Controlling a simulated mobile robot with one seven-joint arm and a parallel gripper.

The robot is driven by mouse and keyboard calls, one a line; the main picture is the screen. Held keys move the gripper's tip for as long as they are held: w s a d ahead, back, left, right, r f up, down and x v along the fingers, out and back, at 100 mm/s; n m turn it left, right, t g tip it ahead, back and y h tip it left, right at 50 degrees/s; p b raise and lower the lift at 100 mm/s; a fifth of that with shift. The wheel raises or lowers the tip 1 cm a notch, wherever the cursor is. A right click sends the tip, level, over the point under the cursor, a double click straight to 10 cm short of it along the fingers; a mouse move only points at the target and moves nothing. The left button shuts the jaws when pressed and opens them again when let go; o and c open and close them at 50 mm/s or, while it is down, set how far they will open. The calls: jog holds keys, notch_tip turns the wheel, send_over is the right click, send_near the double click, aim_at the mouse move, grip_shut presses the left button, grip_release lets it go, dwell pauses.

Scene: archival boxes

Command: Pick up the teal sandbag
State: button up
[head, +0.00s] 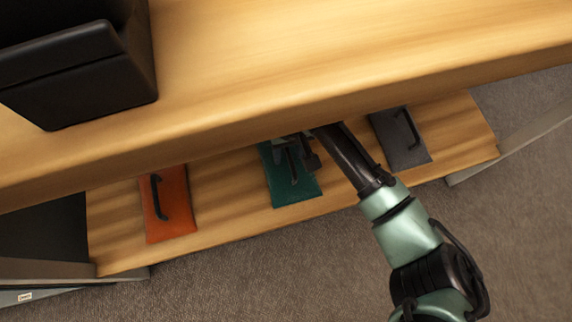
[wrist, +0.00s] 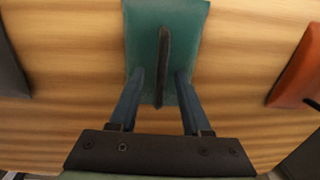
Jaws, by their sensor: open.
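The teal sandbag (head: 295,189) lies flat on the lower wooden shelf, between an orange sandbag and a dark grey one. It has a dark strap handle along its middle. In the wrist view the teal sandbag (wrist: 188,28) is straight ahead, with its handle running away from me. My gripper (wrist: 160,80) is open, one blue finger on each side of the handle. The fingers overlap the bag in the picture; I cannot tell if they touch it. In the head view my gripper (head: 294,150) is over the bag's far part, partly hidden by the upper shelf edge.
The orange sandbag (head: 177,212) lies to the left and the dark grey sandbag (head: 392,149) to the right in the head view. The upper wooden shelf (head: 330,55) overhangs the lower shelf (head: 236,222). A black box (head: 85,85) stands on the upper shelf.

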jog(key=shift+f, duration=0.4)
jog(key=shift+r, duration=0.1)
grip_shut()
dwell(1.0)
